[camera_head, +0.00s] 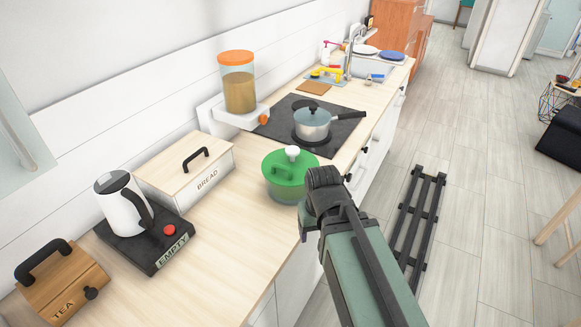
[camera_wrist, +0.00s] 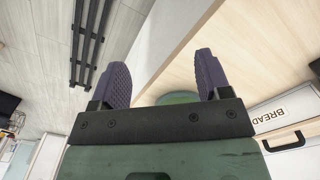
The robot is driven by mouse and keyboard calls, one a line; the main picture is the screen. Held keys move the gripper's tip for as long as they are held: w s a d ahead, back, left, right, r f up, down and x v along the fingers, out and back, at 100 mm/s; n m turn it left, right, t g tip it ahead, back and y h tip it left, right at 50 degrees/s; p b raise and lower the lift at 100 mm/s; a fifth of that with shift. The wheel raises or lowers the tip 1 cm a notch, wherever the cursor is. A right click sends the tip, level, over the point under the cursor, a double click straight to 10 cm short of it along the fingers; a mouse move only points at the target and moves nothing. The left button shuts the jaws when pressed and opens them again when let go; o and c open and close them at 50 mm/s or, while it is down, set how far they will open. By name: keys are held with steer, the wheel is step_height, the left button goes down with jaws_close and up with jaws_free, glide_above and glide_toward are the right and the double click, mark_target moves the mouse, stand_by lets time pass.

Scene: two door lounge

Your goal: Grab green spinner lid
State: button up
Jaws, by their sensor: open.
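The green spinner lid (camera_head: 285,174) sits on a clear bowl on the counter in the head view. It has a white knob (camera_head: 292,153) and a raised green handle. My arm stands just right of the bowl in the head view and overlaps its right edge. In the wrist view my gripper (camera_wrist: 162,62) is open, with two dark purple fingers apart and nothing held. Part of the green lid (camera_wrist: 178,98) shows between the fingers, low behind the gripper's bar. The rest of it is hidden there.
A bread box (camera_head: 187,170), a white kettle (camera_head: 123,203) on a dark base and a tea box (camera_head: 62,285) stand to the left. Behind are a pot (camera_head: 312,123) on the hob and an orange-lidded dispenser (camera_head: 238,85). A black rack (camera_head: 415,220) lies on the floor.

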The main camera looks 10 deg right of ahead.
steer(key=shift+o, duration=0.8)
steer(key=m+t+y+b, duration=0.7)
steer(key=m+y+b, duration=0.9)
steer(key=m, duration=0.7)
glide_toward(292, 149)
steer(key=shift+y, duration=0.3)
steer(key=x, duration=0.7)
steer(key=p+x, duration=0.1)
steer(key=x, duration=0.2)
steer(key=shift+w+f, duration=0.2)
steer(key=shift+f, duration=0.1)
steer(key=c, duration=1.5)
steer(key=shift+o, duration=0.2)
